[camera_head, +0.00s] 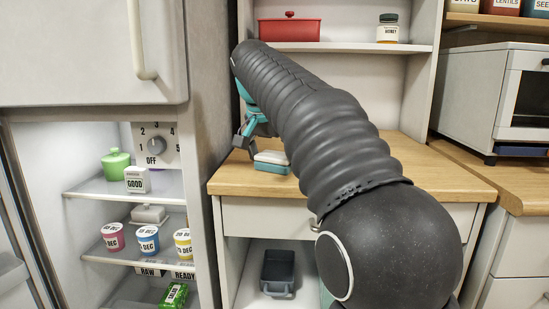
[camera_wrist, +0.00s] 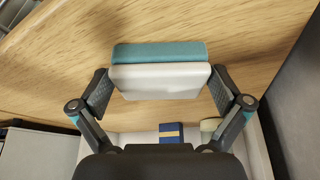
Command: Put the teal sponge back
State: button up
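The teal sponge (camera_head: 271,167), a block with a teal layer and a white layer, lies on the wooden counter (camera_head: 338,172) near its left end. In the wrist view the sponge (camera_wrist: 160,53) is centred in front of my gripper (camera_wrist: 160,82). The two fingers are spread wide, with their tips close to the sponge's left and right ends; I cannot tell if they touch it. In the head view my gripper (camera_head: 250,138) is low over the counter, just left of and above the sponge, and partly hidden by my arm.
A red lidded dish (camera_head: 290,29) and a honey jar (camera_head: 388,29) stand on the shelf above. An open fridge (camera_head: 90,185) with tubs is at left. A grey tray (camera_head: 278,270) sits below the counter. A white oven (camera_head: 500,95) is at right.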

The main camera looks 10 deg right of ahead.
jog(key=p+v, duration=0.2)
jog(key=v, duration=1)
jog(key=shift+d+r, duration=0.1)
jog(key=shift+r, duration=0.05)
jog(key=s+d+f+n+t+y, duration=0.1)
jog(key=s+f+n, duration=0.3)
jog(key=s+f, duration=0.9)
jog(key=s+d+f+n+t+y, duration=0.1)
jog(key=s+f+n, duration=0.3)
jog(key=s+f, duration=0.9)
notch_tip(320, 180, down, 6)
jog(key=shift+s+d+f+y, duration=0.1)
jog(key=shift+s+d+y, duration=0.15)
jog(key=shift+d+y, duration=0.3)
